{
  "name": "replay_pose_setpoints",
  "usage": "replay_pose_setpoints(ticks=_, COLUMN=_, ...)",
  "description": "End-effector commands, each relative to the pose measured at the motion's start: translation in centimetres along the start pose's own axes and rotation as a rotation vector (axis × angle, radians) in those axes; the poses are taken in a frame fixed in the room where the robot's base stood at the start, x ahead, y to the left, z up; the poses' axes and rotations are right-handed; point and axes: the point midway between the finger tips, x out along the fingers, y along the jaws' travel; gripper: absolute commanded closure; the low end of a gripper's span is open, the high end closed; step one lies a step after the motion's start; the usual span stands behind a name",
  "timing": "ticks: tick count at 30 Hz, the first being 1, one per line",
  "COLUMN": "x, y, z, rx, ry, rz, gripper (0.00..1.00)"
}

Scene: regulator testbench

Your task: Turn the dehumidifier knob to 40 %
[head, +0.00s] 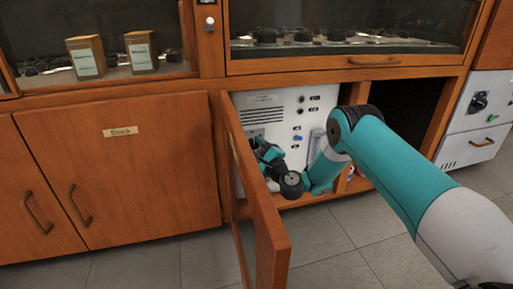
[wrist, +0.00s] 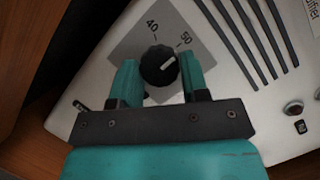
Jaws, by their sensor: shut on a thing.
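The dehumidifier (head: 279,103) is a white box inside the open cabinet compartment. In the wrist view its panel (wrist: 240,75) carries a black round knob (wrist: 157,67) on a grey plate, with 40 and 50 printed beside it. The knob's white line points to the upper right, on the 50 side and away from 40. My gripper (wrist: 158,80) is shut on the knob, one teal finger on each side. In the head view my gripper (head: 258,146) is at the left of the dehumidifier front, and the knob is hidden there.
An open wooden door (head: 258,205) stands just left of my wrist. The cabinet's bottom board and sides frame the compartment closely. Closed doors marked Stock (head: 121,131) are further left.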

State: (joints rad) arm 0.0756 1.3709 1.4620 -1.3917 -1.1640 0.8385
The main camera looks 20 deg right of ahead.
Motion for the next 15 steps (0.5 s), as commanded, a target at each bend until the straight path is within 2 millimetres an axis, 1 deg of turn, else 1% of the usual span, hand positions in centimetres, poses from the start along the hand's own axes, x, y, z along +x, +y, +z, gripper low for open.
replay_pose_setpoints(ticks=8, x=0.14, y=-0.27, z=0.28, rx=-0.049, ry=0.001, rz=0.019, gripper=0.82)
replay_pose_setpoints(ticks=15, x=0.24, y=-0.55, z=0.55, rx=-0.192, ry=0.0, rz=0.079, gripper=0.82)
